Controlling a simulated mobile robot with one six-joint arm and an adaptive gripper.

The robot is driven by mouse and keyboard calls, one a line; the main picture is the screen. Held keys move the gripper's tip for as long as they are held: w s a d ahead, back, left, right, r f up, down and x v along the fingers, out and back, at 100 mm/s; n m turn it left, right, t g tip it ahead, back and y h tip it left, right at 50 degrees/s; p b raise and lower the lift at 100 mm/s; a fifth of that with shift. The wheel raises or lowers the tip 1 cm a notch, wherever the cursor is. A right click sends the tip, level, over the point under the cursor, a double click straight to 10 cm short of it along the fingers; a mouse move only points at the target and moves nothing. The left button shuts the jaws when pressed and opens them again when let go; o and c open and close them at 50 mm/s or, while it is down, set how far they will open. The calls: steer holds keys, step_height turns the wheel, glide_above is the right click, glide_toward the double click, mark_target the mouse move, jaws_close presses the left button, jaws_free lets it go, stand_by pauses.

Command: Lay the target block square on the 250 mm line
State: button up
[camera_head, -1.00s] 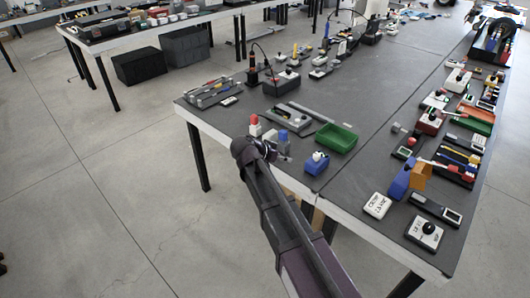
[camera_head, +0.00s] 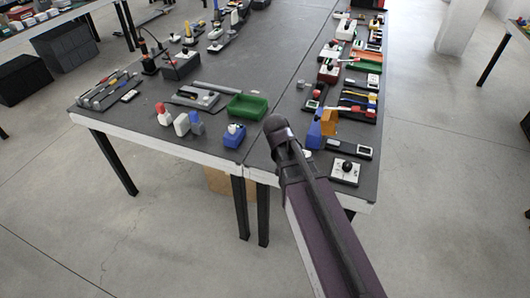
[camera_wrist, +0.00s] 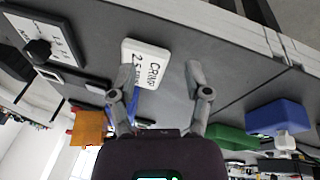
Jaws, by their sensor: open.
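My gripper (camera_wrist: 160,95) shows in the wrist view with two spread fingers and nothing between them. A white card or flat box (camera_wrist: 147,62) with black lettering, partly readable as "25", lies on the dark bench just beyond the fingers. An orange block (camera_head: 329,122) stands against a blue piece (camera_head: 315,132) near the bench's front edge; the orange one also shows in the wrist view (camera_wrist: 88,128). I cannot tell which object is the target block. No 250 mm line can be made out. In the head view my arm hides the gripper and part of the bench.
A green tray (camera_head: 248,107) and a blue box (camera_head: 235,136) with a white top lie left of my arm. A white box with a black knob (camera_head: 345,171) sits at the front right corner. Tools crowd the right edge. Bare dark bench (camera_head: 215,150) shows near the front.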

steer(key=s+d+f+n+g+y+b, duration=0.1)
steer(key=s+d+f+y+b, duration=0.1)
steer(key=s+d+f+b, duration=0.5)
step_height(320, 180, down, 4)
steer(key=s+b, duration=0.1)
steer(key=b, duration=0.2)
steer(key=shift+s+d+g+y, duration=0.2)
steer(key=shift+d+g+y, duration=0.1)
steer(key=shift+d+g, duration=0.1)
steer(key=shift+s+r, duration=0.1)
